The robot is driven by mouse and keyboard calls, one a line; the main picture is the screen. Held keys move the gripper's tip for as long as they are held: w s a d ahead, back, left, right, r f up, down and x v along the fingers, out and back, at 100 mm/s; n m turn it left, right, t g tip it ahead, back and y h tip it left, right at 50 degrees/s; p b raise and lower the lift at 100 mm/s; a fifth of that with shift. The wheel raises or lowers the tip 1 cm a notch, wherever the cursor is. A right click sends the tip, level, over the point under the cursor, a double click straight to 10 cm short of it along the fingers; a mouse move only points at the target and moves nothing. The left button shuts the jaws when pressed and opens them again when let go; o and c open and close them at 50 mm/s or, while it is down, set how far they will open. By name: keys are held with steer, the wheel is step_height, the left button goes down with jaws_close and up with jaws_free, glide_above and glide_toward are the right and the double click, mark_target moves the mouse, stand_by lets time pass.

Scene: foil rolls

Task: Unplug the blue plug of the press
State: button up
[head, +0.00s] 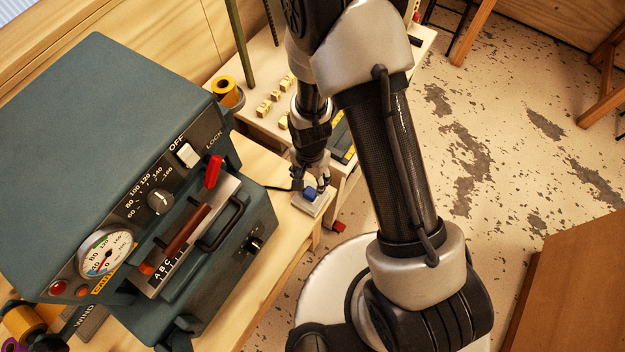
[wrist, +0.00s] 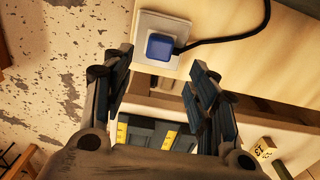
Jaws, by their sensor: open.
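The blue plug (head: 310,192) sits in a pale socket plate (head: 312,207) on the bench top, right of the press (head: 110,150). In the wrist view the blue plug (wrist: 161,46) is in the square socket plate (wrist: 146,22) at the top, with a black cord (wrist: 225,39) running off to the right. My gripper (head: 322,180) is right by the plug in the head view. In the wrist view my gripper (wrist: 162,58) is open, its two fingers spread to either side below the plug, with nothing between them. Whether a finger touches the plug cannot be told.
The press has a red lever (head: 213,171), a gauge (head: 105,254) and a white switch (head: 187,154). Behind it stand a yellow roll (head: 223,88) and several small wooden blocks (head: 268,104). An open drawer (wrist: 150,132) lies below the socket in the wrist view.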

mark_target(310, 192)
steer(key=shift+s, duration=0.2)
step_height(310, 192, down, 9)
steer(key=b, duration=0.7)
steer(key=shift+w, duration=0.1)
steer(key=shift+c, duration=0.2)
stand_by(1.1)
jaws_close()
stand_by(0.5)
steer(key=shift+r, duration=0.2)
steer(key=shift+r+p, duration=2.1)
steer(key=shift+r, duration=0.8)
